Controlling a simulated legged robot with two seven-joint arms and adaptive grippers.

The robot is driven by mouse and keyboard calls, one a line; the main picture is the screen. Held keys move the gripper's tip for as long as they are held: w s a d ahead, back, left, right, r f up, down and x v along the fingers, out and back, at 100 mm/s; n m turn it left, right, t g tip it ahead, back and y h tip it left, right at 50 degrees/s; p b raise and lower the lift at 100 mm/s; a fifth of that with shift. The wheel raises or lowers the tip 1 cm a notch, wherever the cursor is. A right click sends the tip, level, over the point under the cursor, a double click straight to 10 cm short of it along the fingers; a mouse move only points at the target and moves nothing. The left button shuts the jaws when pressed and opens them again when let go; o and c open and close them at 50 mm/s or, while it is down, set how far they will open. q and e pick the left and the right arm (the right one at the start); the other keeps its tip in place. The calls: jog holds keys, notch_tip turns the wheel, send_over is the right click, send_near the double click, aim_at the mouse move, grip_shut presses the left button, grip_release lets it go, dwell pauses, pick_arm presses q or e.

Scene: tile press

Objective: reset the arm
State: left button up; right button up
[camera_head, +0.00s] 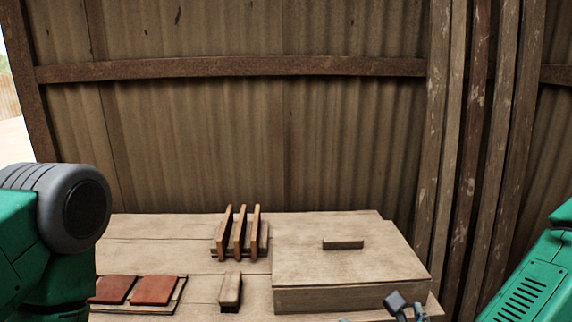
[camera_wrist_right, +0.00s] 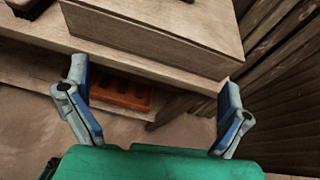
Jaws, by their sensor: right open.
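My right gripper (camera_wrist_right: 153,84) is open with nothing between its fingers, in front of the table's front edge near the large wooden box (camera_wrist_right: 150,40). In the head view the tips of my right gripper (camera_head: 370,312) show at the bottom, by the front of that box (camera_head: 350,300). My left gripper is out of view; only part of my left arm shows at the left edge.
An orange container (camera_wrist_right: 122,93) sits below the tabletop. A corrugated wall (camera_head: 250,140) and posts (camera_head: 470,150) stand behind.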

jog(key=s+f+n+g+y+b, duration=0.1)
jog(key=s+f+n+g, duration=0.3)
jog(key=f+n, duration=0.45)
jog(key=s+f+n+g+b, duration=0.1)
jog(key=s+f+n+g, duration=0.1)
jog(key=s+f+n, duration=0.45)
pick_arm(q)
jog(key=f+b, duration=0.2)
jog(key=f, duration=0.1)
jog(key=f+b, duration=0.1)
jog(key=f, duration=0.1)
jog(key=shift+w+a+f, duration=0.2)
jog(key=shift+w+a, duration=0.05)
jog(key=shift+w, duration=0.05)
pick_arm(e)
jog(key=s+d+f+n+g+h, duration=0.1)
jog(key=s+d+f+n+g, duration=0.2)
jog(key=n, duration=0.6)
jog(key=s+d+f+n+g+h, duration=0.1)
jog(key=s+d+f+n+g, duration=0.2)
jog(key=s+d+f+n, duration=0.5)
notch_tip(320, 180, down, 2)
jog(key=s+n, duration=0.2)
jog(key=shift+s+n+g, duration=0.3)
jog(key=shift+s, duration=0.05)
jog(key=shift+f, duration=0.1)
